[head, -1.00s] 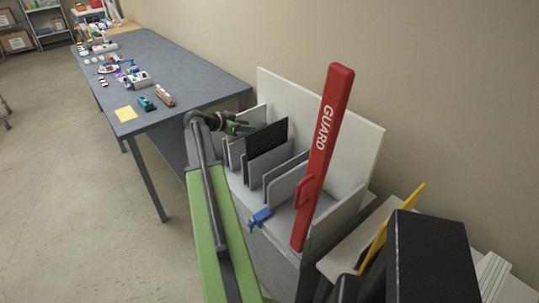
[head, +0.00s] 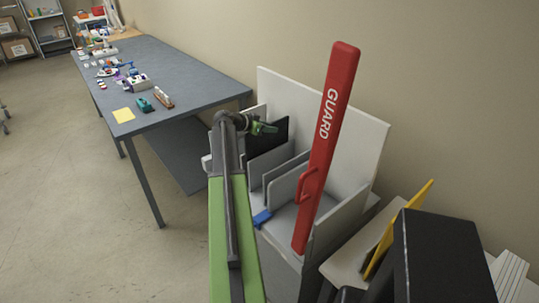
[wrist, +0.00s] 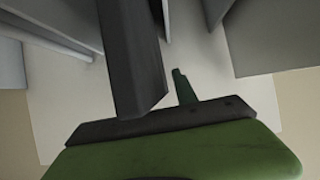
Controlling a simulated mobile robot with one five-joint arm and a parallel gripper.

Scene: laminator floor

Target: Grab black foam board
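The black foam board (head: 280,133) stands upright in the white rack, partly hidden behind my gripper and a grey board in the head view. My gripper (head: 265,128) is at the board's upper left part in that view. In the wrist view a dark slab (wrist: 132,50), seemingly this board seen nearly edge-on, reaches down to my gripper's dark palm. One green finger (wrist: 182,88) shows just right of the slab with a gap between them. The other finger is hidden, probably behind the slab. My gripper looks open, and no grip on the board shows.
Grey boards (head: 285,170) stand close beside the black one. A tall red guard bar (head: 326,150) rises at the rack's right. A blue clamp-like piece (head: 262,218) is at the rack's front. A grey table (head: 185,75) with small items stands to the left.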

